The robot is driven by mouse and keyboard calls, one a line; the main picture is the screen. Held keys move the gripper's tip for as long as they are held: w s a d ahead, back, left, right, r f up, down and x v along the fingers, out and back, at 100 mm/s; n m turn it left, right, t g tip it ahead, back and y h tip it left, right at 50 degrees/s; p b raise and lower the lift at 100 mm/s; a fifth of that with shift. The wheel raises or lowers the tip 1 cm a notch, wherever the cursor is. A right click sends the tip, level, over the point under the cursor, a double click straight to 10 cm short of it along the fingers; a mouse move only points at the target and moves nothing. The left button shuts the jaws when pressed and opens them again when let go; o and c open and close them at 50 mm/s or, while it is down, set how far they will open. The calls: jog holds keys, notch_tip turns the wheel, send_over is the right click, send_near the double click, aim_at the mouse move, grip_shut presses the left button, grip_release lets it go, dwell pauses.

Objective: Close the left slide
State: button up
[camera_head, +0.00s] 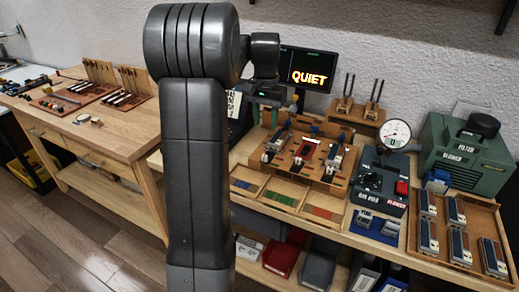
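My gripper (268,98) hangs below my wrist at the back left of the workbench, in front of the dark screen. A wooden fixture (322,180) stands to the right of and below the gripper. The gripper appears apart from these units.
A screen (309,68) reads "QUIET". A wooden stand (352,112) with two upright levers is behind the fixture. A control box (380,188), gauge (395,133), green blower (466,155) and wooden tray (493,214) of blocks stand right. My arm hides the bench's left part.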

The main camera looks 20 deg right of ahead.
aim_at(265, 155)
notch_tip(265, 155, down, 13)
jog(key=shift+s+f, duration=0.1)
dwell(0.3)
grip_shut()
